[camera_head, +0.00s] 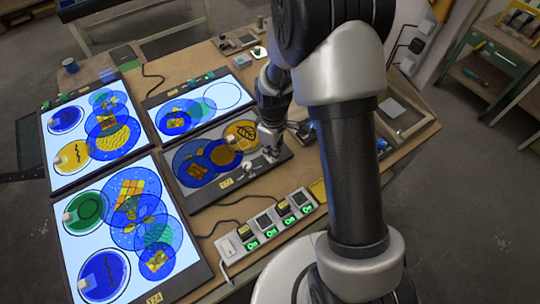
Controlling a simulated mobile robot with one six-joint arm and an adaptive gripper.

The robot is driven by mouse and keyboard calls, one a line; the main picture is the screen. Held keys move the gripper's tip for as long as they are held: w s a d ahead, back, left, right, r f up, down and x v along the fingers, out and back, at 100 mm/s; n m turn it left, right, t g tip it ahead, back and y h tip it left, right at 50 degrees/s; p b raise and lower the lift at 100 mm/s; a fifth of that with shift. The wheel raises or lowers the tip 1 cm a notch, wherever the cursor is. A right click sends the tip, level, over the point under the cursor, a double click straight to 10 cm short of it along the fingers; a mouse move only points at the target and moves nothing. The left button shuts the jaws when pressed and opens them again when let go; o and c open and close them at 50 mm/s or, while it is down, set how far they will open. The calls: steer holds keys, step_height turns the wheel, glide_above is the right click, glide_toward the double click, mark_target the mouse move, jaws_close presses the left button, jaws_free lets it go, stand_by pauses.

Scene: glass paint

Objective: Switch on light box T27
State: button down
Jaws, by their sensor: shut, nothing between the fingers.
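A dark, unlit light box (205,199) lies in the middle of the table, with blue and yellow painted glass discs on it. A small yellow tag (225,182) on its front edge seems to read T27, but it is too small to be sure. My gripper (271,156) points down at the right end of this box, close to its edge. Its fingers are shut and empty. I cannot tell whether they touch the box or a switch there. My arm hides part of the area to the right.
Lit light boxes stand at left (48,150), at front left (72,262) and behind (232,80). A power strip (237,241) with several green-lit sockets lies in front of the dark box. Cables cross the table. Small items sit along the back edge.

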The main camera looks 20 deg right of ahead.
steer(key=shift+f+b, duration=0.85)
steer(key=shift+f, duration=0.25)
stand_by(0.4)
steer(key=shift+r, duration=0.15)
steer(key=shift+r+p, duration=2.6)
steer(key=shift+r, duration=0.8)
